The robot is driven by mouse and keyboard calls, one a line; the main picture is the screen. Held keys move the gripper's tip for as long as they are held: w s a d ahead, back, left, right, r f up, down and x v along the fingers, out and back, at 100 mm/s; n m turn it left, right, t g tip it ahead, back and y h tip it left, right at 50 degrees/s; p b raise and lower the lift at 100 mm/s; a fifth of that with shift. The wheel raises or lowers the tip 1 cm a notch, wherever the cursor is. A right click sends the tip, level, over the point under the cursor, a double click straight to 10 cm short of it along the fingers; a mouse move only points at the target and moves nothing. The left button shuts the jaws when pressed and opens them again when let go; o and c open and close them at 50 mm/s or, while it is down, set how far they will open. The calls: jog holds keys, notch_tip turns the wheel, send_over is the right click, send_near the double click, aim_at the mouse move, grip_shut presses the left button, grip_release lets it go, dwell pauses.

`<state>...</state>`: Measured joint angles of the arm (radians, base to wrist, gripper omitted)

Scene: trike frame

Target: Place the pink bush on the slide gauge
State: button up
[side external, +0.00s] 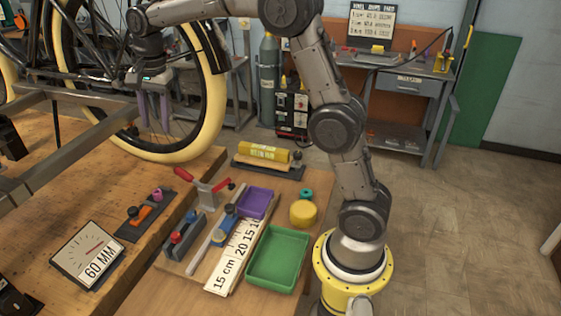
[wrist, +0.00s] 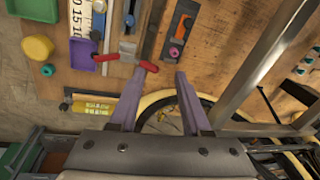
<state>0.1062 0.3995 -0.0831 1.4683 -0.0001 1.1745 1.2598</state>
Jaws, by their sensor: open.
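A small pink bush (side external: 157,196) sits at the far end of a dark plate (side external: 127,233) that carries an orange slider and a dark knob. In the wrist view the pink bush (wrist: 174,52) lies just beyond my fingertips. A long steel bar with a blue slider (side external: 228,217) lies to its right on the bench; I cannot tell for certain which of these two is the slide gauge. My gripper (side external: 154,126) is open and empty, raised above the bench in front of the wheel.
A red-handled clamp (side external: 205,190) stands close to the pink bush. A purple tray (side external: 257,203), green tray (side external: 279,258), yellow round piece (side external: 303,213) and scale strip (side external: 222,275) lie right. The bike wheel (side external: 215,110) and frame bars (side external: 60,160) flank my gripper.

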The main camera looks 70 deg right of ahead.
jog(key=s+a+r+n+t, duration=0.1)
jog(key=s+r+n, duration=0.15)
jog(key=s, duration=0.35)
jog(key=s+a+r+n, duration=0.1)
jog(key=s+n, duration=0.2)
jog(key=s, duration=0.3)
jog(key=s+a+r+n+t, duration=0.1)
jog(key=s+a+n, duration=0.15)
jog(key=s, duration=0.35)
jog(key=s+f+n, duration=0.3)
jog(key=s, duration=0.4)
jog(key=s+f+n+t, duration=0.1)
jog(key=s+f+n, duration=0.2)
jog(key=s, duration=0.4)
jog(key=shift+a+n+t, duration=0.3)
jog(key=shift+a+n, duration=0.05)
jog(key=shift+n, duration=0.45)
